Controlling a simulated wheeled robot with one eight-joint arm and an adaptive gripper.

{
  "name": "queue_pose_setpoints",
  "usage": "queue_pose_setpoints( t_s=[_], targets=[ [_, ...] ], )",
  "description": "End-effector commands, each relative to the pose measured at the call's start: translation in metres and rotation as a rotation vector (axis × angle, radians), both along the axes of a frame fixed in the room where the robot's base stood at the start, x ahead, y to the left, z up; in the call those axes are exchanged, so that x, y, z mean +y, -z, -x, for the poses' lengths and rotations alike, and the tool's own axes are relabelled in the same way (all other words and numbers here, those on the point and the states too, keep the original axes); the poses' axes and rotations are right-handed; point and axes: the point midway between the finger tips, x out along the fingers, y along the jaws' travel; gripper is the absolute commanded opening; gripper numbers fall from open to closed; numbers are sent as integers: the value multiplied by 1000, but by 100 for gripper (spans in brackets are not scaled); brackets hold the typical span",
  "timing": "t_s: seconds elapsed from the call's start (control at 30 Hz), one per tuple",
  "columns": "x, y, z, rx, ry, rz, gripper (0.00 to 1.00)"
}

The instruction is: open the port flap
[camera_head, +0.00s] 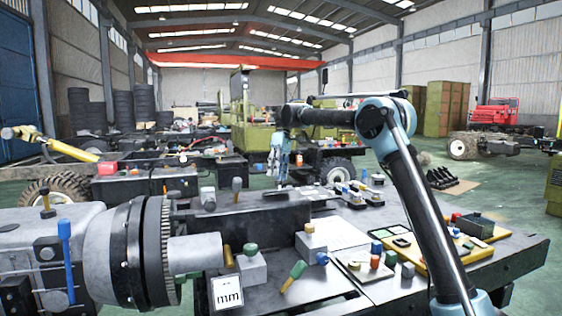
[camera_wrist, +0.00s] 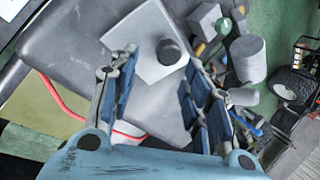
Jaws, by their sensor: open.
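My gripper (camera_head: 279,168) hangs fingers down at the far side of the workbench in the head view. In the wrist view its blue-padded fingers (camera_wrist: 162,95) are spread apart with nothing between their tips. A pale grey square block or plate (camera_wrist: 140,68) with a dark round knob (camera_wrist: 169,52) lies beyond the fingertips. I see no clear contact between the fingers and it. I cannot tell for sure whether this is the port flap, and no hinged flap is plain in either view.
A large lathe-like chuck (camera_head: 145,250) fills the near left. The workbench top (camera_head: 335,232) carries several small blocks and coloured knobs. A yellow tray (camera_head: 455,255) stands at right. In the wrist view a red cable (camera_wrist: 62,103) runs at left and a grey cylinder (camera_wrist: 248,58) stands at right.

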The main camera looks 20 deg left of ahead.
Motion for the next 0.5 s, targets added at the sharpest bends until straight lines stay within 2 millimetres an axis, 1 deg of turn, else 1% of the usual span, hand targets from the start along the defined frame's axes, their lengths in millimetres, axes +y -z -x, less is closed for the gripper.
queue_pose_setpoints(
  t_s=[0.3,0.5],
  targets=[
    [1,-42,-23,0,1,0,44],
    [2,-65,-36,0,0,0,44]
  ],
)
